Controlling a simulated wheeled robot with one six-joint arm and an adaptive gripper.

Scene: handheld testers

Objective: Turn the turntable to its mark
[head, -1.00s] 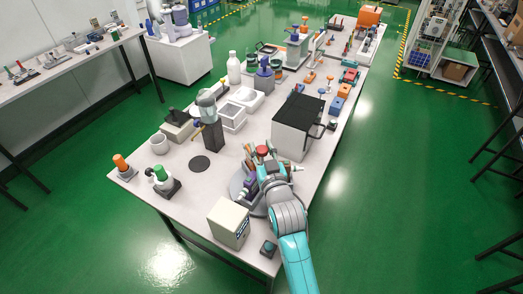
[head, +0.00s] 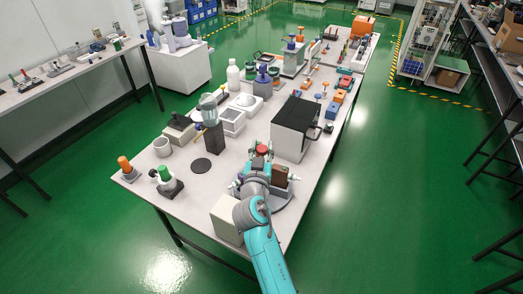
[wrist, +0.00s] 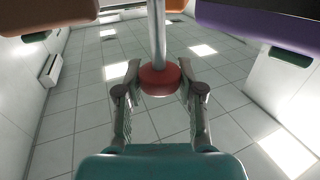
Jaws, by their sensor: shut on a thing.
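The turntable (head: 284,200) is a grey disc near the front edge of the table, mostly hidden behind my arm. It carries a brown block (head: 281,174) and white-tipped items. A red knob (head: 263,150) stands at its middle; the wrist view shows the knob (wrist: 158,80) on a grey post between my two fingers. My gripper (head: 258,163) is shut on the knob. In the wrist view, an orange-brown item (wrist: 50,14) and a purple item (wrist: 265,22) show at the top corners. I cannot make out the turntable's mark.
A cream box (head: 226,220) stands close to the left of my arm. A black-and-white box with a handle (head: 296,128) stands behind right. A dark round pad (head: 201,165) lies to the left, with clear table around it.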

